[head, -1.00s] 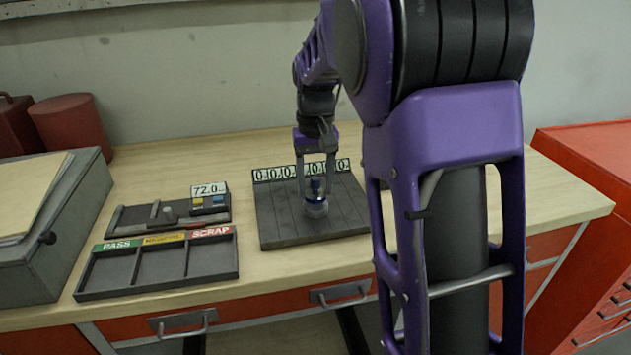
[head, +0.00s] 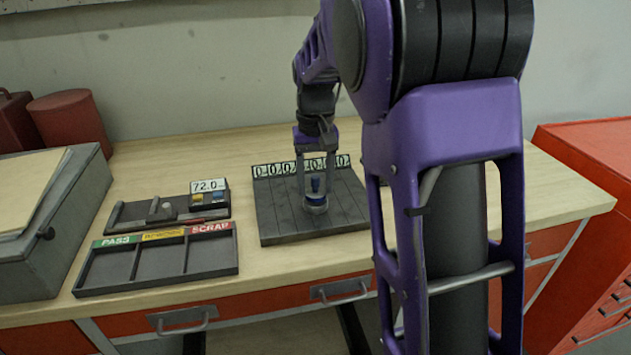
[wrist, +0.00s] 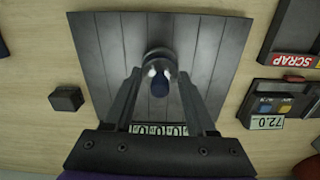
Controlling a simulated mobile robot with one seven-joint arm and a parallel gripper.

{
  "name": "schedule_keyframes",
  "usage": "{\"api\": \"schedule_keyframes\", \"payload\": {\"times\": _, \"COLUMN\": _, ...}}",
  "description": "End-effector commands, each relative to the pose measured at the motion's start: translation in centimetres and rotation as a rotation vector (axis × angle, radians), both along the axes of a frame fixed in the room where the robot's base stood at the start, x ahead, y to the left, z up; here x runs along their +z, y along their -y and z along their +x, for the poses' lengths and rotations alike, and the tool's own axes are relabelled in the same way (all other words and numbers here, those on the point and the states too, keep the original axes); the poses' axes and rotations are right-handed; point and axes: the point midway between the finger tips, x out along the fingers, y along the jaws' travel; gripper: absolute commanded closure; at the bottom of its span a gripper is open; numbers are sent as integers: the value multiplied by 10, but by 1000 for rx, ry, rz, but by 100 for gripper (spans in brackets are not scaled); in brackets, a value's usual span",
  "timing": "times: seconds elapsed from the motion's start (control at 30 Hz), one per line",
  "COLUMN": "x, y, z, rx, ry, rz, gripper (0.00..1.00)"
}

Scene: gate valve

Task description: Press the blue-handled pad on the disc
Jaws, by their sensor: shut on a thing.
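My gripper (head: 316,195) points down over the dark slatted board and is shut on the blue-handled pad (head: 316,186). The pad's dark blue handle (wrist: 160,84) stands between the fingers in the wrist view. A round grey metal piece (head: 316,207) lies under the handle, at the board's middle. I cannot tell where pad ends and disc begins, or whether the two touch. The slatted board (head: 278,222) also shows in the wrist view (wrist: 105,45), with a row of number displays (head: 273,170) along its back edge.
A fixture with a 72.0 display (head: 208,187) stands left of the board. A tray marked PASS and SCRAP (head: 119,241) lies in front of it. A small dark block (wrist: 67,98) sits beside the board. A grey box (head: 40,250) stands far left. Table right of the board is largely hidden by my arm.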

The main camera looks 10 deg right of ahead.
Motion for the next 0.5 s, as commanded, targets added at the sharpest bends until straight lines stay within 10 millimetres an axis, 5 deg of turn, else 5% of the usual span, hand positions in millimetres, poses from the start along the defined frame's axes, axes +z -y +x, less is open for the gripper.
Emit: {"api": "schedule_keyframes", "payload": {"times": 0.5, "x": -7, "y": 0, "z": 0, "rx": 0, "ry": 1, "rz": 0, "gripper": 96}}
